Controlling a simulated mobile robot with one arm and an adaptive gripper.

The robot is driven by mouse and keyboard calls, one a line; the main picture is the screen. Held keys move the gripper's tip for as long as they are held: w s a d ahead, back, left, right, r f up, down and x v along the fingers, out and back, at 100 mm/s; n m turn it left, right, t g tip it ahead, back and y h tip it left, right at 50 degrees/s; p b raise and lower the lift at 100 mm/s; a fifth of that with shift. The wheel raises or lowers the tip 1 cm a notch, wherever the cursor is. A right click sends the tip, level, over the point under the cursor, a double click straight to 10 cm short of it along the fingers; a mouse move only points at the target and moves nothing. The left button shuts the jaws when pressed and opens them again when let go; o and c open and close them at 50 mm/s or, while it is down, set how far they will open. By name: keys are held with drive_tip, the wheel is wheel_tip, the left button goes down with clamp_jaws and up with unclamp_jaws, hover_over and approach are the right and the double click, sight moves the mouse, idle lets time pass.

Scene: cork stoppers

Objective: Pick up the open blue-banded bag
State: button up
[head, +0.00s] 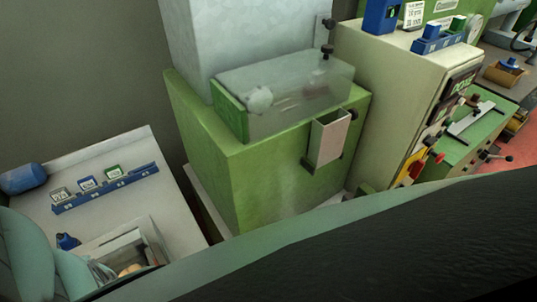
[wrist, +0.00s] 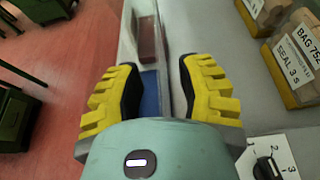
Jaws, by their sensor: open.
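My gripper (wrist: 156,78) shows in the wrist view, its yellow fingers with dark pads spread apart and nothing held between them. A blue flat patch (wrist: 150,94) shows between the fingers, and a reddish-brown block (wrist: 147,42) lies beyond it. I cannot tell whether the blue patch belongs to the blue-banded bag. No bag with a blue band can be made out for certain in either view. My gripper's fingers do not show in the head view.
In the head view, a pale table (head: 178,207) holds a blue rack (head: 105,187) with cards and a blue roll (head: 22,180). A green machine (head: 262,185) stands beside it.

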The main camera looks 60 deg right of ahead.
drive_tip(key=shift+a+f, duration=0.15)
drive_tip(key=shift+a, duration=0.1)
drive_tip(key=shift+o, duration=0.5)
clamp_jaws()
